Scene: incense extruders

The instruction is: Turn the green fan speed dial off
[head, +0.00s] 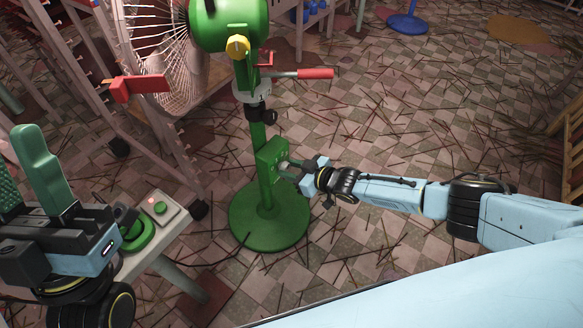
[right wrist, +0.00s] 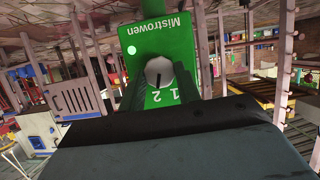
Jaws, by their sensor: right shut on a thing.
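The green fan (head: 230,22) stands on a round green base (head: 268,218), with a green control box (head: 268,158) on its post. In the right wrist view, the box face (right wrist: 152,38) carries the word "Mistrowen" and the numerals 1 and 2. The pale dial (right wrist: 160,68) is on this face and bears a dark mark; I cannot tell its exact setting. My right gripper (head: 287,169) is at the box and shut on the dial, with a finger on either side of it. My left gripper (head: 25,180) is at the lower left, its fingers apart and empty.
A small stand with a panel (head: 168,222), a green button and a red light is beside my left gripper. A red-tipped lever (head: 315,73) sticks out from the fan post. Thin sticks litter the tiled floor. Wooden racks stand at the left.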

